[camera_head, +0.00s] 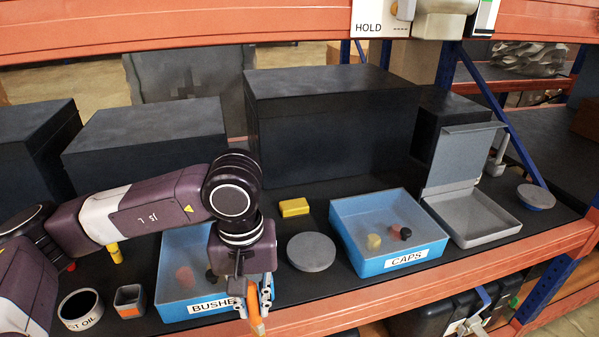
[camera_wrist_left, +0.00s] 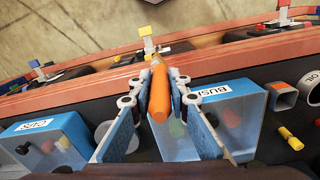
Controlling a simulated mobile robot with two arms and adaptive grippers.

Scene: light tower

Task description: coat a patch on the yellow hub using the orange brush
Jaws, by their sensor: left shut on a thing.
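My left gripper (camera_head: 254,300) is shut on the orange brush (camera_head: 256,318), in front of the blue BUSHE… bin at the shelf's front edge. In the left wrist view the brush (camera_wrist_left: 160,92) lies between the two fingers (camera_wrist_left: 158,84), its tan far end pointing over the orange shelf beam. My right gripper is not in view.
Along the shelf stand the BUSHE… bin (camera_head: 172,306), a round grey disc (camera_head: 311,252), the CAPS bin (camera_head: 347,249), an open grey box (camera_head: 484,232), a yellow block (camera_head: 294,207) and an oil cup (camera_head: 82,318). Large dark boxes (camera_head: 335,120) block the back.

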